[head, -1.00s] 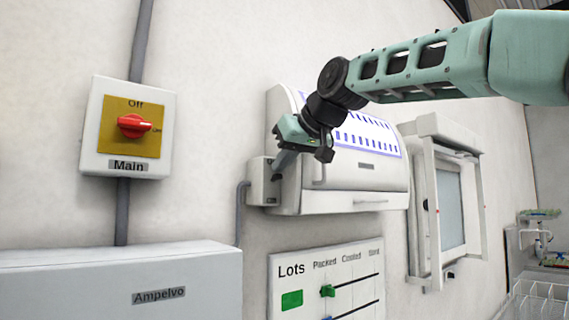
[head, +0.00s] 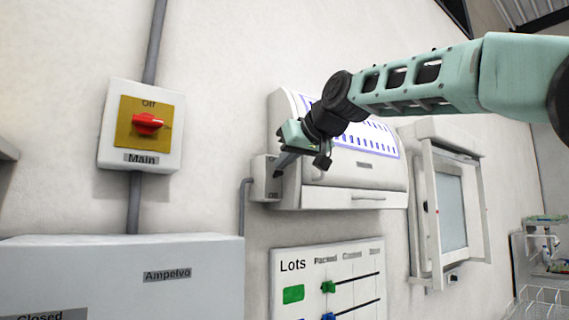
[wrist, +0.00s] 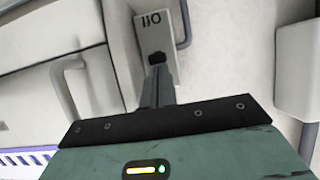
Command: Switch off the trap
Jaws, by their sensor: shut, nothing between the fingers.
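The trap (head: 312,196) is a white wall unit with a rounded cover and violet-lit slots. A small grey switch box (head: 259,182) sits at its left end. In the wrist view the switch box (wrist: 145,36) carries the word "Off", seen upside down, and a dark rocker (wrist: 157,58). My gripper (head: 279,168) is shut and empty, its fingertips at the face of the box. In the wrist view my gripper (wrist: 158,72) points at the rocker and hides its lower part. Whether the tips touch it, and which way it is set, I cannot tell.
A red rotary switch (head: 147,124) marked "Main" is on the wall at left, above a grey "Ampelvo" box (head: 120,260). A "Lots" board (head: 300,300) with sliders hangs below the trap. A framed window unit (head: 425,210) is to the right. A handle (wrist: 72,88) is near my gripper.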

